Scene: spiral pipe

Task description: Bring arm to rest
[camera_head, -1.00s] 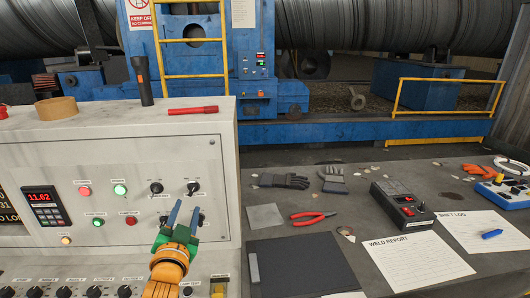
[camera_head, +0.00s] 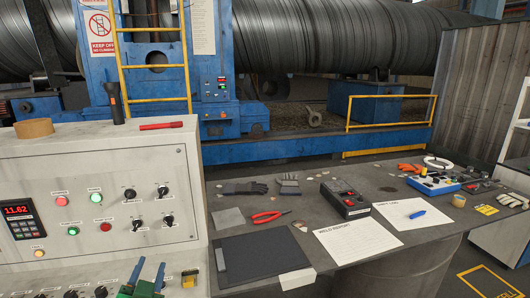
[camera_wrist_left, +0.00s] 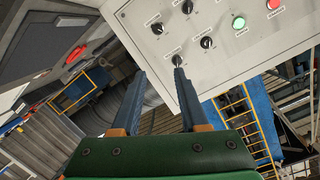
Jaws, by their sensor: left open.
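My left gripper (camera_head: 148,272) shows at the bottom of the head view, in front of the lower part of the control panel (camera_head: 165,240). Its two blue-grey fingers stand apart with nothing between them. In the left wrist view the open fingers (camera_wrist_left: 155,95) point toward the panel, with a black knob (camera_wrist_left: 178,61) just past the right fingertip. I cannot tell from this view whether they touch. The rest of my left arm is out of the head view. My right gripper is not in view.
The grey workbench (camera_head: 385,185) on the right holds a black clipboard (camera_head: 265,258), red pliers (camera_head: 268,216), gloves (camera_head: 245,188), a black control box (camera_head: 345,198) and paper sheets (camera_head: 355,245).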

